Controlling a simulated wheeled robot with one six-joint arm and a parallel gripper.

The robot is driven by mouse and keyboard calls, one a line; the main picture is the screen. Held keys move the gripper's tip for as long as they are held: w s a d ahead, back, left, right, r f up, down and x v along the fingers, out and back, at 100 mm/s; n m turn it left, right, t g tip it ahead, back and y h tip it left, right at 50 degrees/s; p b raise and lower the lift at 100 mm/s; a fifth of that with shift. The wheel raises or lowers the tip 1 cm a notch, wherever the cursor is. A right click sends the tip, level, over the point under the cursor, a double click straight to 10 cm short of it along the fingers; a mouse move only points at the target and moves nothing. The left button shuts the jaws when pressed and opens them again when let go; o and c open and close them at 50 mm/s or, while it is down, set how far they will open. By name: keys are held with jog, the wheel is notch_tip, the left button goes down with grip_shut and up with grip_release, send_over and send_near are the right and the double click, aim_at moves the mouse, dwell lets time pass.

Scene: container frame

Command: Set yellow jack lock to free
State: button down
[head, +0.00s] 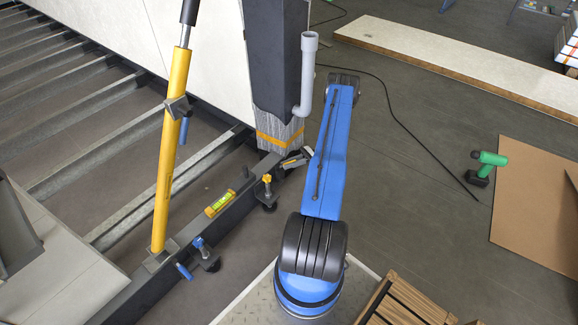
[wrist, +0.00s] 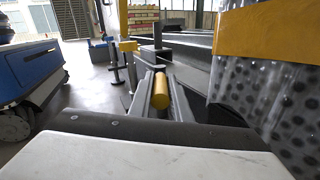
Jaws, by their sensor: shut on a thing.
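My gripper (wrist: 160,98) is shut on a short yellow cylindrical handle (wrist: 160,92), which lies between its grey fingers in the wrist view. In the head view my gripper (head: 294,161) is small, low by the foot of the wrapped post, and the handle is hard to make out. I cannot tell the lock's setting. A screw jack with a yellow top (head: 267,180) stands on the dark frame beam, left of my gripper; a yellow-topped part (wrist: 128,47) also shows beyond the fingers in the wrist view.
The wrapped post (head: 278,135) with a yellow band stands close beside my gripper. A yellow prop (head: 170,150), a spirit level (head: 220,203) and a blue-handled jack (head: 203,248) are along the dark beam (head: 235,208). Open floor lies to the right, with a green drill (head: 486,165).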

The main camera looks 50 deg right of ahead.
dwell(0.4)
jog(key=c, duration=1.6)
grip_release()
jog(key=shift+c, duration=0.2)
jog(key=shift+d, duration=0.15)
jog(key=v, duration=1.7)
jog(key=shift+d, duration=0.15)
